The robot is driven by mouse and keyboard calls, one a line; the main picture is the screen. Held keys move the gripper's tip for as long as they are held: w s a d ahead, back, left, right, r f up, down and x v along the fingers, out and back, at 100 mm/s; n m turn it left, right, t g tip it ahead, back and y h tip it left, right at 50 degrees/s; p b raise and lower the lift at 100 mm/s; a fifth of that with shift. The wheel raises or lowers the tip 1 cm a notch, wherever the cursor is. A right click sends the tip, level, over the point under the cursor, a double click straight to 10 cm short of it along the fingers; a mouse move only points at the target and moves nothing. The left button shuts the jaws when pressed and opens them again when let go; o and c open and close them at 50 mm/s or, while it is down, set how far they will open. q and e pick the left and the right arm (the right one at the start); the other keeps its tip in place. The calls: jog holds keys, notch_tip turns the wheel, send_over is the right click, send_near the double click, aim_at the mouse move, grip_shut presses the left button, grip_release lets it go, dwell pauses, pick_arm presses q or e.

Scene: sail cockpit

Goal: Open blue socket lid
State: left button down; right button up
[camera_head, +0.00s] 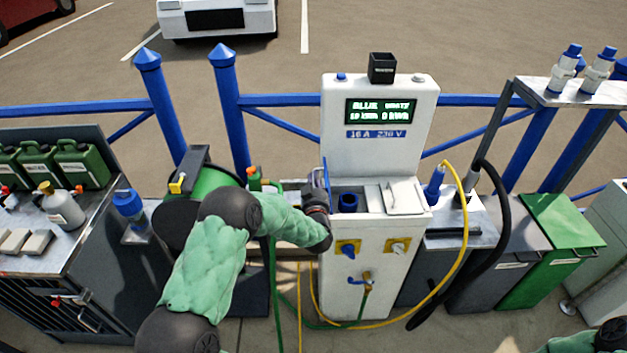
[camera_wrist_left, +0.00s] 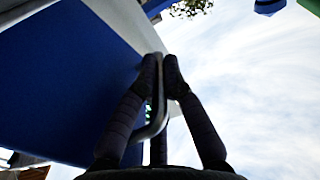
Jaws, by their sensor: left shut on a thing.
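The blue socket (camera_head: 347,202) shows open in the top of the white power pedestal (camera_head: 375,130). Its blue lid (camera_head: 326,173) stands raised, nearly upright and edge-on, at the left side of the opening. My left gripper (camera_head: 322,198) is at the left of the lid, partly hidden by its own arm. In the left wrist view the blue lid (camera_wrist_left: 65,85) fills the left side, and my fingers (camera_wrist_left: 163,68) are closed on its grey bar handle (camera_wrist_left: 155,125). My right gripper is out of view; only a bit of my right arm shows at the lower right.
A white lid (camera_head: 404,196) lies flat to the right of the blue socket. A green hose reel (camera_head: 213,182) stands left of the pedestal. A yellow cable (camera_head: 463,230) and a black cable (camera_head: 500,235) hang at its right. Blue railing runs behind.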

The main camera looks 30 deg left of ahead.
pick_arm(q)
jog(key=w+d+m+p, duration=0.1)
jog(key=m, duration=0.1)
jog(key=d+r+m, duration=0.1)
jog(key=d, duration=0.1)
jog(key=shift+w+r+m+p, duration=0.15)
jog(key=shift+w+m+p, duration=0.2)
jog(key=shift+w+m, duration=0.05)
jog(key=shift+w+d+m, duration=0.5)
jog(key=shift+d+m, duration=0.1)
jog(key=shift+d, duration=0.2)
jog(key=shift+w+d+m, duration=0.45)
jog(key=shift+d+m, duration=0.15)
jog(key=shift+d, duration=0.3)
jog(key=c, duration=1.4)
grip_release()
jog(key=shift+o, duration=0.2)
jog(key=v, duration=1.2)
